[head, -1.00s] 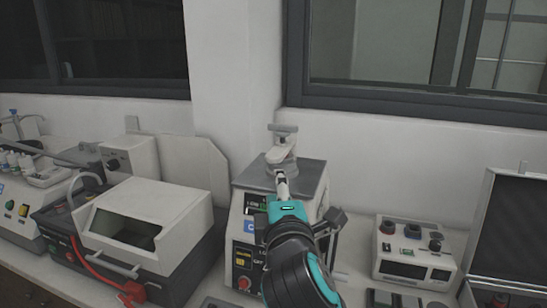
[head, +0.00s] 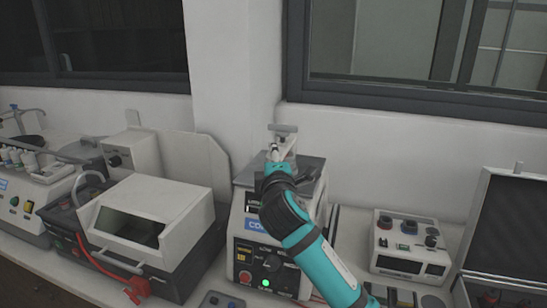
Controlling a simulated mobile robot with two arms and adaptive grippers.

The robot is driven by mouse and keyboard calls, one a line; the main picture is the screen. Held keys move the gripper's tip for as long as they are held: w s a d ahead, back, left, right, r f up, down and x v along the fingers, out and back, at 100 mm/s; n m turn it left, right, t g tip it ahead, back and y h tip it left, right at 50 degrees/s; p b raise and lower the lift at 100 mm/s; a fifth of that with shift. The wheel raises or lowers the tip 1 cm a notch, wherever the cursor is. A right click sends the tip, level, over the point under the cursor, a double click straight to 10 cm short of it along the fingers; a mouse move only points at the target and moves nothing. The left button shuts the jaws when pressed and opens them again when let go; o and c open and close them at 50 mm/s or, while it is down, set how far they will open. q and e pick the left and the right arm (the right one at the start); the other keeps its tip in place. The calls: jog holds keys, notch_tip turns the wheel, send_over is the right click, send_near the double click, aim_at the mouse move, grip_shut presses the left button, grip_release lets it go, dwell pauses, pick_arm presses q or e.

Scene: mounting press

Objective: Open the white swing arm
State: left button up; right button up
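The mounting press (head: 243,215) is a pale box with a grey top plate (head: 307,168), standing in the middle of the bench. Its white swing arm (head: 291,147) sits above the plate, with a grey T-shaped handle (head: 283,129) on top. My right gripper (head: 274,152) is at the near left side of the swing arm, and my teal and black wrist hides much of the arm and plate. The fingertips are small and overlap the white part, so I cannot tell whether they touch it or are closed. My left gripper is not in view.
A white-lidded machine (head: 150,222) with a red hose (head: 105,265) stands to the left. A small control box (head: 404,245) and an open case (head: 500,240) stand to the right. The wall (head: 236,70) and window frame (head: 420,105) are close behind the press.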

jog(key=shift+c, duration=0.2)
grip_shut()
dwell(0.3)
